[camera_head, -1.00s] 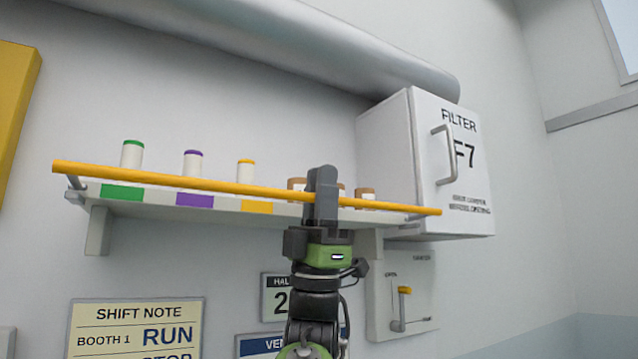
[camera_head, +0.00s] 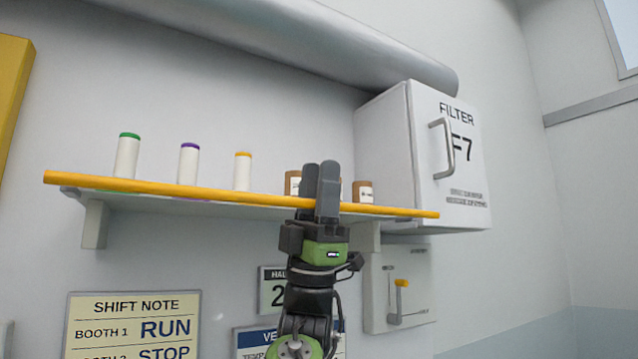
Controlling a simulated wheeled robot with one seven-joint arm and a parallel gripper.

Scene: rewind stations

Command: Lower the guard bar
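The guard bar (camera_head: 150,187) is a long yellow-orange rod across the front of the wall shelf, running from the far left to just below the filter box. It now lies level with the shelf's front edge and hides most of the coloured labels there. My gripper (camera_head: 320,190) is at the bar, right of its middle, pointing up. One finger shows in front of the bar and the other sits slightly behind and to the left, and the gripper appears shut on the bar. The bar's end supports are mostly hidden.
White bobbins with green, purple (camera_head: 188,163) and orange caps and brown-topped jars (camera_head: 363,191) stand on the shelf (camera_head: 95,228). A filter box (camera_head: 385,150) is at right, with a lever panel (camera_head: 375,285) below. A large pipe (camera_head: 290,40) runs above. Signs hang below.

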